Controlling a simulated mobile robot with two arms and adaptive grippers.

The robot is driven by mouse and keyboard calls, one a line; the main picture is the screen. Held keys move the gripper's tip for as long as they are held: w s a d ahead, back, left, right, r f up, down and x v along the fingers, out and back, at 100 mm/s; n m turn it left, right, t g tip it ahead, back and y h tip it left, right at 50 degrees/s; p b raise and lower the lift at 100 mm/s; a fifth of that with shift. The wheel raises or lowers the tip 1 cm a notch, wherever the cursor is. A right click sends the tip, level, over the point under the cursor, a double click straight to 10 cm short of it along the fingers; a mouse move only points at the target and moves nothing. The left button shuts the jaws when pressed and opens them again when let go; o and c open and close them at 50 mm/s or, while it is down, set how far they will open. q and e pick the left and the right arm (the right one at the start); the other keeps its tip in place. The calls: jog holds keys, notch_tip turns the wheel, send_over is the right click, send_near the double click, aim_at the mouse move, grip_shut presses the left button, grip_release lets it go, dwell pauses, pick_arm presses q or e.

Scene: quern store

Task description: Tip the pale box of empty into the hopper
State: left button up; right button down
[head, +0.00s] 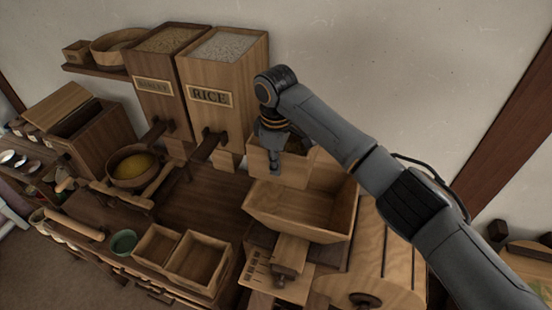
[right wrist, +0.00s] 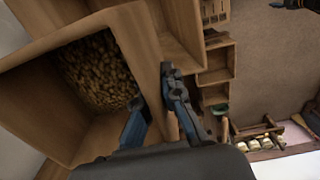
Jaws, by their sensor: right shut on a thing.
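The pale wooden box (head: 283,166) is in my right gripper (head: 275,165), at the back of the hopper (head: 270,218) in the head view. In the right wrist view my right gripper (right wrist: 153,90) is shut on one wall of the box (right wrist: 145,45), one finger inside and one outside. Brown grain (right wrist: 97,75) lies in the bottom of this box, so it does not look empty. The box looks roughly upright. The hopper is a wide, flared wooden tray, and its visible inside is bare.
Tall bins of barley (head: 152,85) and rice (head: 210,97) stand behind at left. Two open wooden boxes (head: 197,262), a green bowl (head: 123,242) and a yellow-filled bowl (head: 134,168) are on the left of the bench. A wooden drum-like body (head: 380,245) stands right of the hopper.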

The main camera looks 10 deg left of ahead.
aim_at(272, 179)
jog(key=shift+f, duration=0.35)
jog(key=shift+s+f, duration=0.25)
jog(key=shift+f, duration=0.45)
jog(key=shift+w+f, duration=0.15)
jog(key=shift+f, duration=0.8)
jog(key=shift+a+r+y, duration=0.3)
jog(key=shift+r+y, duration=0.2)
jog(key=shift+y, duration=0.5)
jog(key=shift+a+r+t+y, duration=0.1)
jog(key=shift+r+t+y, duration=0.3)
jog(key=shift+y, duration=0.6)
jog(key=shift+a+y, duration=0.25)
jog(key=shift+y, duration=0.45)
jog(key=shift+d+r+t+y+b, duration=0.15)
jog(key=shift+r+t+y+b, duration=0.15)
jog(key=shift+r+y, duration=0.1)
jog(key=shift+w, duration=0.1)
